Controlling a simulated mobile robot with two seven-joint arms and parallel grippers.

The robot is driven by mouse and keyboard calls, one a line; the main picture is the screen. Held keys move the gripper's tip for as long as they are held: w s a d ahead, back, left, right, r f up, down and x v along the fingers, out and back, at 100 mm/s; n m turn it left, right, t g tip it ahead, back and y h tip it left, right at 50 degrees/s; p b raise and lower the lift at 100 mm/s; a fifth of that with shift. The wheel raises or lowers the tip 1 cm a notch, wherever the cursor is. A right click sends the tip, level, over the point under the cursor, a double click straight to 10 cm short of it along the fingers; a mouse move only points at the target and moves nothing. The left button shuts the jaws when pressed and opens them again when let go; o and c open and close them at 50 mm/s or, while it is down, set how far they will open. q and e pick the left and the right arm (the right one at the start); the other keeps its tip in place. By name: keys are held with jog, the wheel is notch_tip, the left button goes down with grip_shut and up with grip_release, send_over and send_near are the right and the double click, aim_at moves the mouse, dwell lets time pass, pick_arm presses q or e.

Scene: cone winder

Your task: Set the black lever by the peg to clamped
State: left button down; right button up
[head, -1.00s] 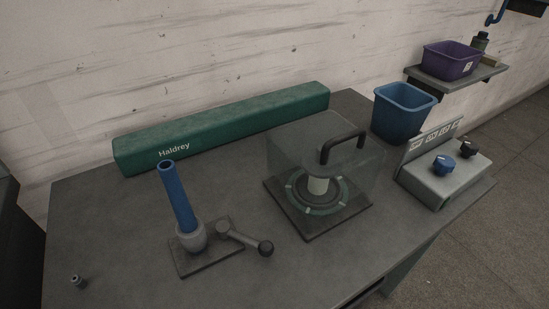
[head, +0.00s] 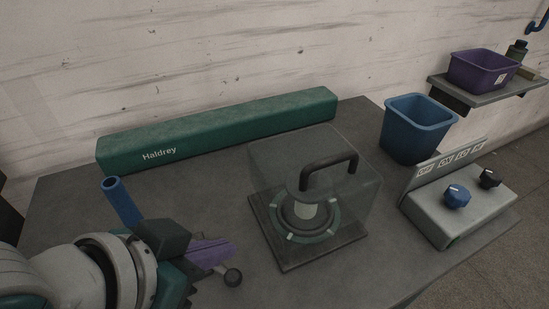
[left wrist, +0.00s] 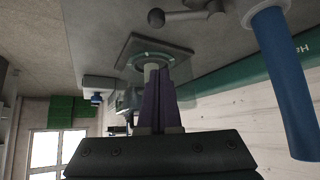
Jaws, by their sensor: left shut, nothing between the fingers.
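My left gripper (head: 230,248) has purple fingers, shut and empty, close to the knob; contact cannot be told. My right gripper is out of view.
A clear guard with a black handle (head: 330,167) covers a ringed spindle on a square plate (head: 300,260), right of my gripper. A green Haldrey beam (head: 220,128) runs along the back. A blue bin (head: 415,135) and a knob box (head: 460,205) stand right.

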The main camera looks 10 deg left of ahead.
aim_at(238, 269)
pick_arm(q)
jog(key=shift+s+a, duration=0.1)
jog(key=shift+f, duration=0.2)
jog(key=b+x, duration=0.4)
jog(key=x, duration=0.6)
jog(key=s, duration=0.1)
jog(key=s+a+p, duration=0.1)
jog(key=shift+s, duration=0.3)
jog(key=shift+s+a+f, duration=0.2)
jog(key=shift+s, duration=0.35)
